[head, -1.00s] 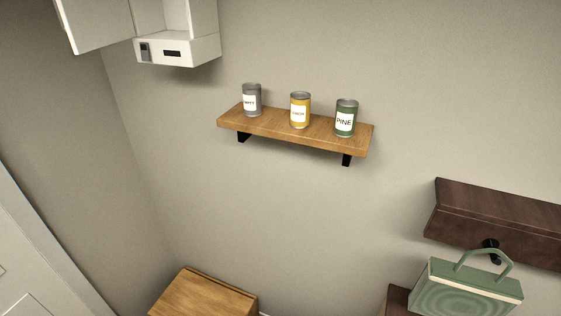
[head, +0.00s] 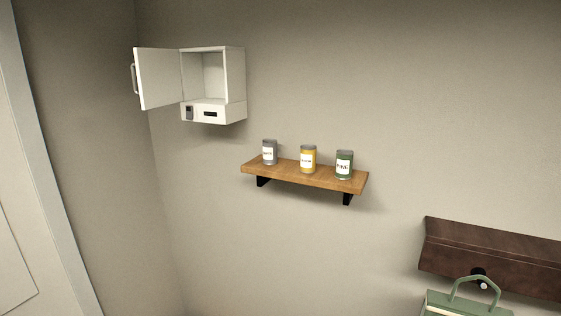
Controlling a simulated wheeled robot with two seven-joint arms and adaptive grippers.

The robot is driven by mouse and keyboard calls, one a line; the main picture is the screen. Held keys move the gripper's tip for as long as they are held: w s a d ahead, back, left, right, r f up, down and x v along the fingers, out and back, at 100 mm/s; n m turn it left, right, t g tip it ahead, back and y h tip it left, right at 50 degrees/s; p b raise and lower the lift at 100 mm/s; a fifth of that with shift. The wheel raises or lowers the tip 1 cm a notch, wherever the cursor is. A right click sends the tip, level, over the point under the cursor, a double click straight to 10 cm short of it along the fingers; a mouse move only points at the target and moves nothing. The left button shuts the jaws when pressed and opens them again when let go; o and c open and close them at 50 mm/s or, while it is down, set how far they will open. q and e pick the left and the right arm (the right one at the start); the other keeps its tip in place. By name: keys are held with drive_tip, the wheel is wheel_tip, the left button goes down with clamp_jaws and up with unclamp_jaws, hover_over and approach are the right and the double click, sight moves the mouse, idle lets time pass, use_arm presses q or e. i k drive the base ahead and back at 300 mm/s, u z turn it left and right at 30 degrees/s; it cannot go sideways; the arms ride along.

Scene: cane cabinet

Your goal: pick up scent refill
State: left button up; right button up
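Three scent refill cans stand upright in a row on a small wooden wall shelf (head: 325,182) in the head view. The left one is a grey can (head: 270,152) with a white label too small to read. The middle one is a yellow can (head: 308,159), its label also unclear. The right one is a green can (head: 344,165) whose label reads PINE. Neither of my grippers is in view.
A white wall cabinet (head: 238,75) hangs up and left of the shelf. Its door (head: 160,77) stands open and its inside looks empty. A dark wood ledge (head: 490,260) with a knob is at lower right, a green bag (head: 465,302) below it. A door is at far left.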

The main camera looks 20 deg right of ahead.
sight(307, 153)
drive_tip(key=u, duration=0.2)
drive_tip(key=i, duration=1.05)
drive_tip(key=z, duration=0.05)
